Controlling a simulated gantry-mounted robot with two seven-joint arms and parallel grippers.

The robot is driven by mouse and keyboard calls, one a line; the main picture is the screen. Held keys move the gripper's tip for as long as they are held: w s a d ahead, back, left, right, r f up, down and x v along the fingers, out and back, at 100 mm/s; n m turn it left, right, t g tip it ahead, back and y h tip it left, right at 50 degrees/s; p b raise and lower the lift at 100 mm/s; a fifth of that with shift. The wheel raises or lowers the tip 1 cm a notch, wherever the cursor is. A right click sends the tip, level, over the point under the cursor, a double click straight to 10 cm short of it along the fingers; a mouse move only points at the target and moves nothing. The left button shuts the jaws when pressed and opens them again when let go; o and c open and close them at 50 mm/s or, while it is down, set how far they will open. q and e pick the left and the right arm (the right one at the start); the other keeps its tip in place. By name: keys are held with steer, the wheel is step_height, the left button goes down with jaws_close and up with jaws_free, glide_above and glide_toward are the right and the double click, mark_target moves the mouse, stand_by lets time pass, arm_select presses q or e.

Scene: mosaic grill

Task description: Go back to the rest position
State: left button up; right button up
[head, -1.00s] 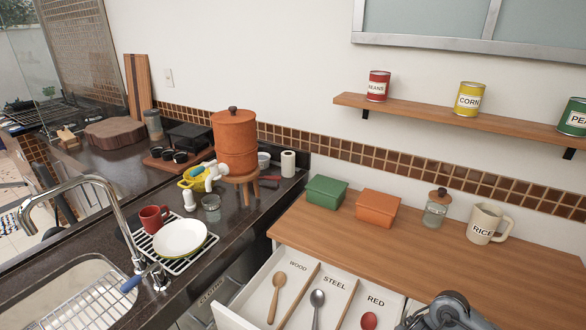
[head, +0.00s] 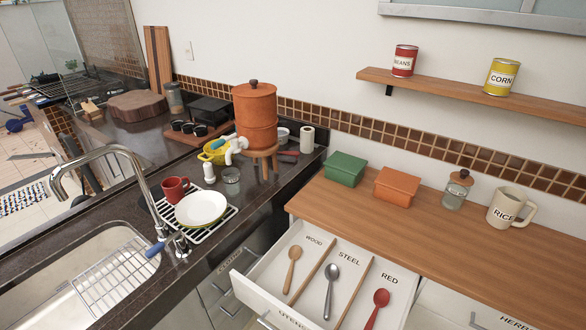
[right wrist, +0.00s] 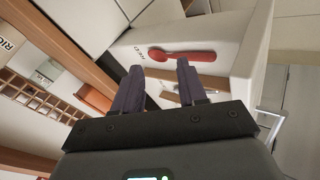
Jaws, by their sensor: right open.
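My right gripper (right wrist: 157,70) shows only in the right wrist view, open and with nothing between its fingers. Beyond its fingertips the red spoon (right wrist: 185,56) lies in the open drawer (right wrist: 235,65). The head view shows neither gripper. There, the drawer (head: 252,275) stands pulled out with a wooden spoon (head: 292,268), a steel spoon (head: 330,290) and the red spoon (head: 377,308) in the compartments marked WOOD, STEEL and RED. My left gripper is in no view.
The wooden counter (head: 440,228) holds a green box (head: 345,170), an orange box (head: 397,186), a glass jar (head: 456,190) and a RICE mug (head: 510,208). A dish rack with a white plate (head: 201,208) and a red mug (head: 174,190) stands beside the sink (head: 50,270).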

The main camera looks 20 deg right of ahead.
steer(key=s+r+n+g, duration=0.1)
steer(key=s+r+n, duration=0.25)
steer(key=s, duration=0.25)
steer(key=s+a+f+m+g+y, duration=0.1)
steer(key=a+f+m+y, duration=0.15)
steer(key=a, duration=0.55)
steer(key=s+a+f+m+g+y, duration=0.1)
steer(key=a+f+m+y, duration=0.2)
steer(key=a, duration=0.4)
step_height(320, 180, up, 36)
steer(key=p, duration=3.4)
step_height(320, 180, down, 56)
steer(key=b, duration=5.5)
steer(key=shift+a+f+m, duration=0.2)
steer(key=shift+a+m, duration=0.2)
steer(key=shift+s+r, duration=0.1)
